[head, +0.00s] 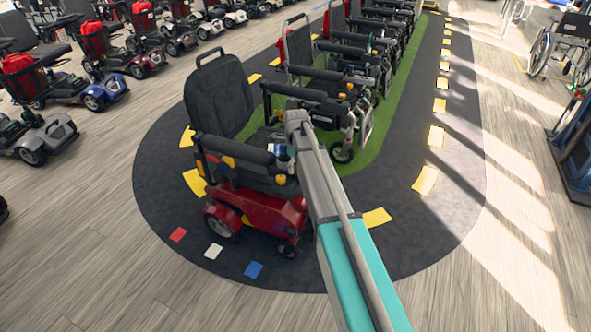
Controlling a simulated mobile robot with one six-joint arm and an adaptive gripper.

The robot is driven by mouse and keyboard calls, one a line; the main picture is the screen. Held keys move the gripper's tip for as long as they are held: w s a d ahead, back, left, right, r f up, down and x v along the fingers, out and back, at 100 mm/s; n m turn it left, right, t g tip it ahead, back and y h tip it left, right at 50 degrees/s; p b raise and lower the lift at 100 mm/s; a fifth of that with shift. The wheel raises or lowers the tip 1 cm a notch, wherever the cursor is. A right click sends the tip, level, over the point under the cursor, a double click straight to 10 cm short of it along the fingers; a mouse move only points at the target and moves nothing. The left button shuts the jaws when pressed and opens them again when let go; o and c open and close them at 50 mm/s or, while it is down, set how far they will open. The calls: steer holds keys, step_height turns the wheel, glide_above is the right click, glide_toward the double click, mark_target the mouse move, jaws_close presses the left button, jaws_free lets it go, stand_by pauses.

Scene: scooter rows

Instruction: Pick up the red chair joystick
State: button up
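The red chair (268,209) is a power chair with a red base, black seat and tall black backrest. It stands on the dark mat, facing the lower right of the picture. Its joystick cannot be made out clearly; the far armrest's front end is partly hidden by my arm. My arm reaches in from the bottom right, over the chair's right side. My gripper (283,154) appears small near the arm's far end, close to the armrest and above the seat. Its fingers are too small to tell open from shut, and nothing is clearly seen in it.
More black chairs (305,70) stand in a row behind on a green strip (386,133). Scooters with red bags (95,40) line the left. A wheelchair (560,42) stands at the upper right and a dark blue stand (578,150) at the right edge. Floor in front is clear.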

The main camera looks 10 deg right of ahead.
stand_by(0.4)
steer(key=c, duration=1.1)
steer(key=shift+c, duration=0.2)
steer(key=shift+r, duration=0.2)
step_height(320, 180, up, 18)
steer(key=p, duration=1.8)
steer(key=shift+f, duration=0.2)
steer(key=shift+s, duration=0.15)
